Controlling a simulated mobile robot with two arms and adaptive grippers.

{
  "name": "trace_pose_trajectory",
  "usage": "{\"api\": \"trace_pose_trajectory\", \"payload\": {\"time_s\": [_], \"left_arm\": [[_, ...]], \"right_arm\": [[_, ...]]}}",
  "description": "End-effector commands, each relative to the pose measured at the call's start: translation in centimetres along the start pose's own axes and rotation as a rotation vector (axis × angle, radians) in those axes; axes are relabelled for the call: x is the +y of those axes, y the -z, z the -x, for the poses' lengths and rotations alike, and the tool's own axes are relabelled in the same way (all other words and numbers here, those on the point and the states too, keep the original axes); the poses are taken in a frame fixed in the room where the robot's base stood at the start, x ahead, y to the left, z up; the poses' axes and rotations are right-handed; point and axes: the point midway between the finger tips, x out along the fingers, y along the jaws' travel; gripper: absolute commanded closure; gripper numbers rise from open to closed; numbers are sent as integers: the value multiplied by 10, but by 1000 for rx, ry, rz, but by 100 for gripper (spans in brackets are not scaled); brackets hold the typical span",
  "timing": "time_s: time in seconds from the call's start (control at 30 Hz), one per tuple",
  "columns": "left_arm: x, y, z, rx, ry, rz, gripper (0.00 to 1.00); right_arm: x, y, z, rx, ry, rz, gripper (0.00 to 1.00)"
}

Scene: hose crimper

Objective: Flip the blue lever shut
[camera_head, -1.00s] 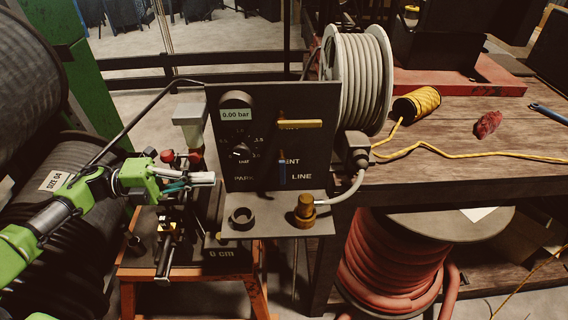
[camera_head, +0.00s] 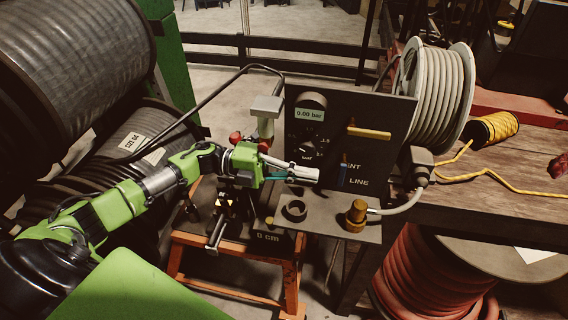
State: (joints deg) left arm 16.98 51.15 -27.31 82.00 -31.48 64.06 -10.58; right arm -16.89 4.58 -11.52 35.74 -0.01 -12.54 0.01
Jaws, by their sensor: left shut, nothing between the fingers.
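My left gripper (camera_head: 316,174) is shut and empty. It points right in front of the panel, with its tips a little left of the blue lever. I cannot tell its exact distance from the panel face. My right gripper is not in view.
A brass fitting (camera_head: 355,215) and a black ring (camera_head: 294,210) stand on the shelf below the panel. A grey hose reel (camera_head: 440,90) is at the right. A black knob (camera_head: 305,150) sits just above my left gripper. Large hose drums fill the left.

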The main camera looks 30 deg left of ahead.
Motion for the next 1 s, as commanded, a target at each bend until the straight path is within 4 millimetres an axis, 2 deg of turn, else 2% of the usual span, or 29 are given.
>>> {"api": "trace_pose_trajectory", "payload": {"time_s": [0.03, 0.23, 0.67, 0.87, 1.0], "left_arm": [[-5, 0, -10, 2, 2, 0, 100], [-2, 0, -33, 0, 0, 0, 100], [1, 0, -39, 0, -1, 0, 100], [5, 0, -40, 0, 18, 0, 100], [10, 0, -43, 0, 65, 1, 100]], "right_arm": [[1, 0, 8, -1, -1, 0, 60], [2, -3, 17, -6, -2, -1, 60], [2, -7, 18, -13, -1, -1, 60], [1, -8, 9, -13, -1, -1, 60], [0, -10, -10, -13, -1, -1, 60]]}}
